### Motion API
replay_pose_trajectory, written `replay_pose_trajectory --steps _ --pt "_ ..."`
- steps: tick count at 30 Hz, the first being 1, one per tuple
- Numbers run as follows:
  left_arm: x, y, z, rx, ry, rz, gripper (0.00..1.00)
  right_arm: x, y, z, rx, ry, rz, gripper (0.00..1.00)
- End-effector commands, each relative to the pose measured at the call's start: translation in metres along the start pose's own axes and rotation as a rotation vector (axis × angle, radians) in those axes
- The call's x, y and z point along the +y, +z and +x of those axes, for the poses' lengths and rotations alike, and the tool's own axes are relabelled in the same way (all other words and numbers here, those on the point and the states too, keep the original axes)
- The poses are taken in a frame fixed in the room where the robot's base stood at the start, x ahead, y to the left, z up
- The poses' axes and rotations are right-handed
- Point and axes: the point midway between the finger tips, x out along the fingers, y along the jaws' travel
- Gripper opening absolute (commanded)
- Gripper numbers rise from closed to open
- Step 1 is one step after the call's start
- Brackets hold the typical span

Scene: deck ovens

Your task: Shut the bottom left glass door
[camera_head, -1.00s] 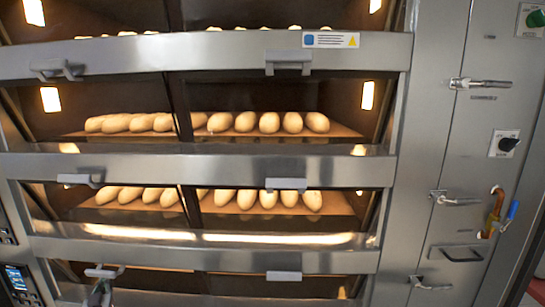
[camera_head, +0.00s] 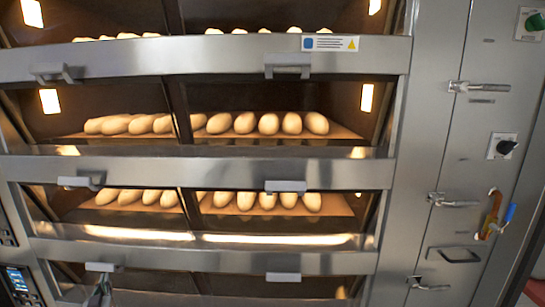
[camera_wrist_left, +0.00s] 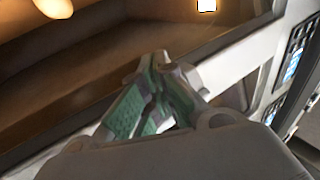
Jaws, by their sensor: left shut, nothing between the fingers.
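The bottom left glass door (camera_head: 143,278) is in the lowest visible row of the oven in the head view, cut off by the picture's lower edge. Its pale handle (camera_head: 100,267) sits at its upper edge, at the left. My left gripper (camera_head: 102,287) is just below this handle at the lower edge; I cannot tell whether they touch. In the left wrist view its green-padded fingers (camera_wrist_left: 157,62) are shut with nothing between them, in front of a brown oven opening (camera_wrist_left: 90,75). My right gripper is in neither view.
Lit oven decks with pale loaves (camera_head: 265,123) stand above. The bottom right handle (camera_head: 283,276) is at the same level. A control panel (camera_head: 20,280) stands at the left.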

Motion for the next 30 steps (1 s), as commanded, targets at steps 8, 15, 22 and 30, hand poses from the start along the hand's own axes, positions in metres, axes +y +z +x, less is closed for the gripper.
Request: replay_pose_trajectory --steps 8,15,22,30 --pt "0.000 0.001 -0.017 0.000 0.000 0.000 0.00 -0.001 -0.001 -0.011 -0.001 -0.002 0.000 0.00" --pt "0.000 0.003 -0.031 -0.001 0.000 0.000 0.00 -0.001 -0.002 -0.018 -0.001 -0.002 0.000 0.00" --pt "0.000 0.005 -0.045 0.000 0.000 -0.001 0.00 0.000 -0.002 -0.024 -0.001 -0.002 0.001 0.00" --pt "0.000 0.007 -0.060 0.000 -0.001 -0.001 0.00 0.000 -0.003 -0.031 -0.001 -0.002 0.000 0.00"
